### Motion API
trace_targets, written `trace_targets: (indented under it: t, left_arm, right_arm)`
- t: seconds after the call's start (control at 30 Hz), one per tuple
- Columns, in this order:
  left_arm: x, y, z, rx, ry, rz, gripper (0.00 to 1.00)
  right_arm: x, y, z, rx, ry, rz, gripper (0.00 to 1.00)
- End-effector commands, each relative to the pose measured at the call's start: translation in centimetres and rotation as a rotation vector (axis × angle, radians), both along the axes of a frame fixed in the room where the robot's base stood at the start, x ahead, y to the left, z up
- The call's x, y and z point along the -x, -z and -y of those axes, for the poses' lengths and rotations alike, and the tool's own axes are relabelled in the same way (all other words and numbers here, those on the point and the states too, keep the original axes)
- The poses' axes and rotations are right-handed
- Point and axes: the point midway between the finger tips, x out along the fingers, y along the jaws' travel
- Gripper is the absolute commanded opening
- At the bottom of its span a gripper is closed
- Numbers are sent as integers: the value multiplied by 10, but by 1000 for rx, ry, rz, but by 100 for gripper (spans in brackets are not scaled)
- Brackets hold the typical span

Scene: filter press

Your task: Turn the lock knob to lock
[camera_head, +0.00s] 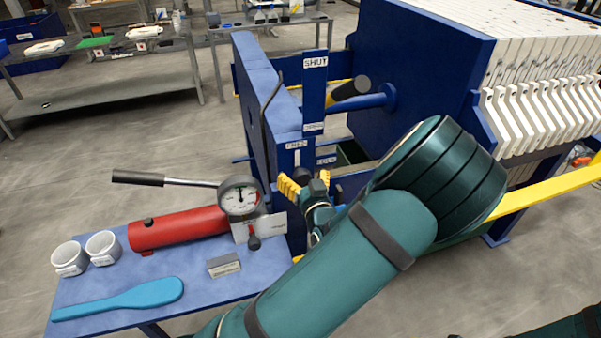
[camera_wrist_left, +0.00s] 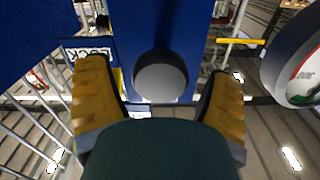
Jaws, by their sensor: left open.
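The lock knob (camera_wrist_left: 161,76) is a dark grey round knob on the blue frame. In the left wrist view it sits between the two yellow fingers of my left gripper (camera_wrist_left: 158,70), with gaps on both sides. A label reading LOCK (camera_wrist_left: 93,54) shows behind the left finger. In the head view the dark knob (camera_head: 302,176) is small, just beyond my open left gripper (camera_head: 308,180), partly hidden by it. A white label (camera_head: 296,144), apparently FREE, is above the knob. My right gripper is out of view.
The blue side table holds a red hand pump (camera_head: 180,230) with a gauge (camera_head: 240,197), two white cups (camera_head: 103,247) and a blue paddle (camera_head: 125,298). A SHUT plate (camera_head: 315,63) stands above the knob. The filter press plates (camera_head: 545,110) are at right.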

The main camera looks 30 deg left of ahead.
Motion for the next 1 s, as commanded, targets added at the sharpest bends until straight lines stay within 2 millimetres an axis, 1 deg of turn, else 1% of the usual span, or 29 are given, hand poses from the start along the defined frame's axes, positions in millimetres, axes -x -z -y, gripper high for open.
trace_targets:
  t: [0.1, 0.2, 0.5, 0.57, 0.6, 0.67, 0.7, 0.8, 1.0]
  left_arm:
    - [-7, 0, -9, 0, -1, 0, 82]
    - [-10, 0, -12, -1, -1, -1, 82]
    - [-11, 0, -13, -1, 1, -1, 82]
    - [-11, 0, -13, -1, 1, -1, 61]
    - [-11, 0, -13, -1, 1, -1, 47]
    - [-11, 0, -12, -1, 1, -1, 26]
    - [-11, 0, -13, -1, 1, -1, 12]
    - [-11, 0, -12, 0, 1, -2, 10]
    - [-10, 0, -12, -1, 1, -3, 9]
  right_arm:
    - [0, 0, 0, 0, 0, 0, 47]
    - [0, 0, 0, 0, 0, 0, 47]
    - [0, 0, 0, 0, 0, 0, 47]
    - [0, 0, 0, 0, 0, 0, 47]
    - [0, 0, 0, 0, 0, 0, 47]
    - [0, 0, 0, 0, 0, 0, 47]
    - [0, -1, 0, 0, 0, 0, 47]
    - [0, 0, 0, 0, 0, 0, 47]
    - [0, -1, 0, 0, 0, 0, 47]
